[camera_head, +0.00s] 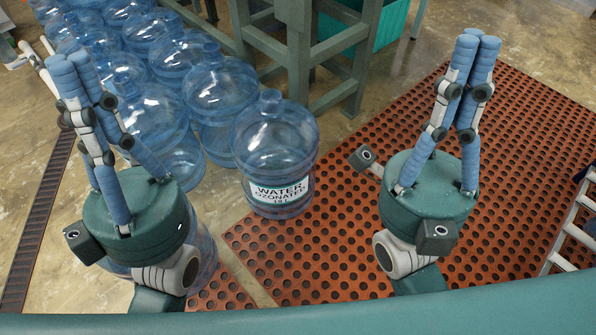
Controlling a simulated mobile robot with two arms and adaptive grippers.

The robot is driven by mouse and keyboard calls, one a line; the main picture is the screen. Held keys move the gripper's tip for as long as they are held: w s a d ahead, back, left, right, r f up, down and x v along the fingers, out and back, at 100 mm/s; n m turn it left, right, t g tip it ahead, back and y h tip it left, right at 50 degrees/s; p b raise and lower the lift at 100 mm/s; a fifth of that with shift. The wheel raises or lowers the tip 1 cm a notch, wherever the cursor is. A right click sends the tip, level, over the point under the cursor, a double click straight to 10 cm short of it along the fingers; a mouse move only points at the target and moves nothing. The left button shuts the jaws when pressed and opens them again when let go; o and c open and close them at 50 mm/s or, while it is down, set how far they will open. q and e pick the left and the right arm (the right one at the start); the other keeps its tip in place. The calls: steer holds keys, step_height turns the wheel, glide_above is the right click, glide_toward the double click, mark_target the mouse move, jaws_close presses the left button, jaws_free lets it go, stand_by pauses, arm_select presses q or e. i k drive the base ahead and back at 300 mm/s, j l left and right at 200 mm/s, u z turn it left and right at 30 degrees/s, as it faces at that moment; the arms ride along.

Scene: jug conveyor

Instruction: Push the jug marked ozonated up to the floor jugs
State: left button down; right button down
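The jug marked ozonated (273,145) is clear blue plastic with a white label reading "WATER OZONATED". It stands upright on the floor at the edge of the orange mat, between my grippers. The floor jugs (217,88) are blue and stand grouped at the upper left; the nearest is close beside the marked jug, and I cannot tell if they touch. My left gripper (72,75) has its fingertips together, left of the marked jug and over the floor jugs' near side. My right gripper (475,58) is also shut and empty, right of the marked jug, over the mat.
Another blue jug (208,247) is mostly hidden behind my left gripper. A green metal frame (300,45) stands behind the marked jug, with a teal bin (375,25) beyond. A pale ladder-like frame (572,225) is at right.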

mark_target(274, 140)
steer(key=i+l+u, duration=0.35)
steer(key=l, duration=0.25)
steer(key=l+u, duration=0.2)
steer(key=l, duration=0.15)
steer(key=i+l+u, duration=0.2)
steer(key=l, duration=0.15)
steer(key=i+l, duration=0.1)
steer(key=l, duration=0.4)
steer(key=i+l, duration=0.1)
steer(key=l, duration=0.4)
steer(key=i+l, duration=0.1)
steer(key=l, duration=0.35)
steer(key=i+l+u, duration=0.1)
steer(key=l, duration=0.4)
